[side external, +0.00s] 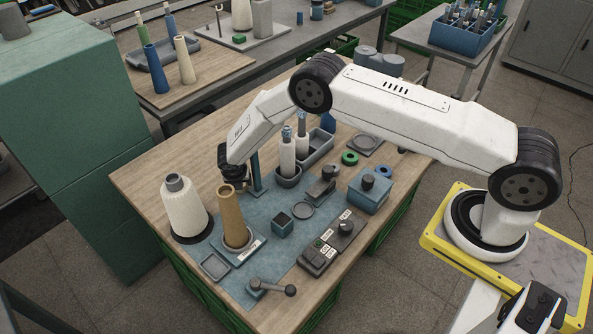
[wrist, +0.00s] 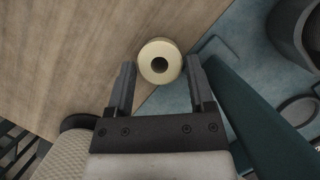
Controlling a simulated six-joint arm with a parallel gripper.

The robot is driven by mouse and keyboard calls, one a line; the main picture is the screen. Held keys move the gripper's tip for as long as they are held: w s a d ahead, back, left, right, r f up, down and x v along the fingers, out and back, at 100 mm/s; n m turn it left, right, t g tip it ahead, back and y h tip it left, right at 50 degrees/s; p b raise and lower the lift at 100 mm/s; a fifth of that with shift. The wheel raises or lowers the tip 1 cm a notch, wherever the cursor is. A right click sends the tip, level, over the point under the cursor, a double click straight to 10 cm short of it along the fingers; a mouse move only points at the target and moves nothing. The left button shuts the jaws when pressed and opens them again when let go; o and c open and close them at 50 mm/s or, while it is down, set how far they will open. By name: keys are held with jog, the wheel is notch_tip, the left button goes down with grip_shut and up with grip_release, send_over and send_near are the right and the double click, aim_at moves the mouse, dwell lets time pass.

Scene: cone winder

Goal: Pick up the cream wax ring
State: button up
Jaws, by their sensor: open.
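The cream wax ring (wrist: 160,51), round with a dark centre hole, shows in the wrist view at the edge where the bare wood meets the blue mat. My gripper (wrist: 159,74) is open, with one finger on each side of the ring and a visible gap at both sides. I cannot tell how high the fingers are above the table. In the side external view my gripper (side external: 236,176) points down behind the brown cone, and the ring is not discernible there.
A teal post (side external: 256,172) stands close to the right of my gripper. A white yarn cone (side external: 185,210) and a brown cone (side external: 235,218) stand in front. A green ring (side external: 350,158) lies farther right. Bare wood (side external: 160,170) lies to the left.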

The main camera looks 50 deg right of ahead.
jog(key=shift+w+d+f, duration=0.15)
jog(key=shift+f, duration=0.45)
jog(key=shift+c, duration=0.3)
jog(key=c, duration=0.8)
jog(key=shift+c, duration=0.2)
jog(key=shift+r, duration=0.15)
notch_tip(320, 180, up, 28)
dwell(0.6)
